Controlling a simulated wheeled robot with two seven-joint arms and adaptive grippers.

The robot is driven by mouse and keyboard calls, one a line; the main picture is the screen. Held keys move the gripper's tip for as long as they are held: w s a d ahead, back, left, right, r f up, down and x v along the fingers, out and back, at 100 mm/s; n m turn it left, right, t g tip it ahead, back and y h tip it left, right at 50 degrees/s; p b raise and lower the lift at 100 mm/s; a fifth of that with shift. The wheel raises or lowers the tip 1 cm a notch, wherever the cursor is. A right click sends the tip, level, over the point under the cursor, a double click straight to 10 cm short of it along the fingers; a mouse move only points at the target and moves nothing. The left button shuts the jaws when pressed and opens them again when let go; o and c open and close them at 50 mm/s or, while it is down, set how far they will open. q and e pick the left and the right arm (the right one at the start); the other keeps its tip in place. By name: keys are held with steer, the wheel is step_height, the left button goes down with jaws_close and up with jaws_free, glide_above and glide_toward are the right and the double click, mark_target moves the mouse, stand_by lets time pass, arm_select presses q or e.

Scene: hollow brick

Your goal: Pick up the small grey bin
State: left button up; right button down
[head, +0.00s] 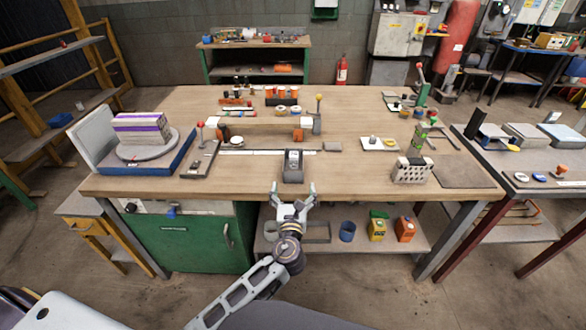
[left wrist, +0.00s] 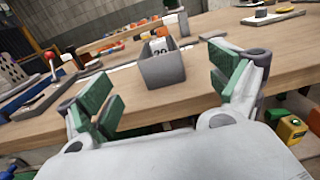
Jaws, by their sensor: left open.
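The small grey bin (head: 292,168) stands upright at the front edge of the wooden workbench (head: 370,105), near its middle. In the left wrist view the bin (left wrist: 163,70) lies ahead, between the green-padded fingers, and a white piece with dark marks shows at its top. My left gripper (head: 293,188) is open and empty, just in front of the bin and the bench edge. The fingers of my left gripper (left wrist: 163,82) also show wide apart in the left wrist view, with a gap to the bin. My right gripper is not in view.
Left of the bin lies a grey fixture with a red-knobbed lever (head: 200,157). A blue turntable base (head: 150,160) stands further left. A white perforated block (head: 411,170) stands to the right. Bare bench top lies directly on both sides of the bin. A lower shelf (head: 335,240) holds several containers.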

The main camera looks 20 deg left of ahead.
mark_target(293, 172)
arm_select(q)
steer(key=shift+a, duration=0.15)
stand_by(0.3)
steer(key=shift+x, duration=3.45)
steer(key=shift+w+a+f, duration=0.1)
steer(key=shift+w+a, duration=0.1)
steer(key=shift+w, duration=0.4)
steer(key=shift+w+b, duration=0.2)
steer(key=shift+b, duration=0.1)
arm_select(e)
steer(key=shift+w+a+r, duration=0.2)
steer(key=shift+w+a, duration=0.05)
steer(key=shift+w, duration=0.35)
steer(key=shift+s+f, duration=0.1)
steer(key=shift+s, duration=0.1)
